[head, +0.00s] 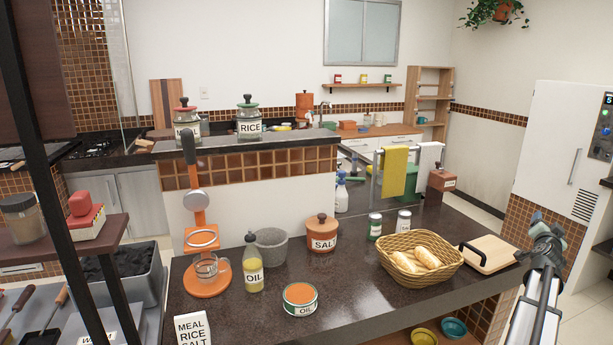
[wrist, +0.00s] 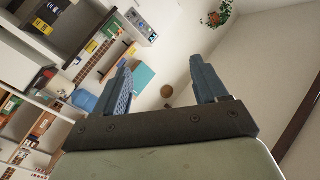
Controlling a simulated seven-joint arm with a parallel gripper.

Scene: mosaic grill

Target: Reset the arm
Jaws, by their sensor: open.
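The wrist view is tilted and looks out at the room's walls, shelves and a hanging plant (wrist: 218,14).
Farther left stand a salt jar (head: 322,236), an oil bottle (head: 253,270), an oil tin (head: 300,300) and an orange press (head: 200,225). Air above the counter's right end looks free.

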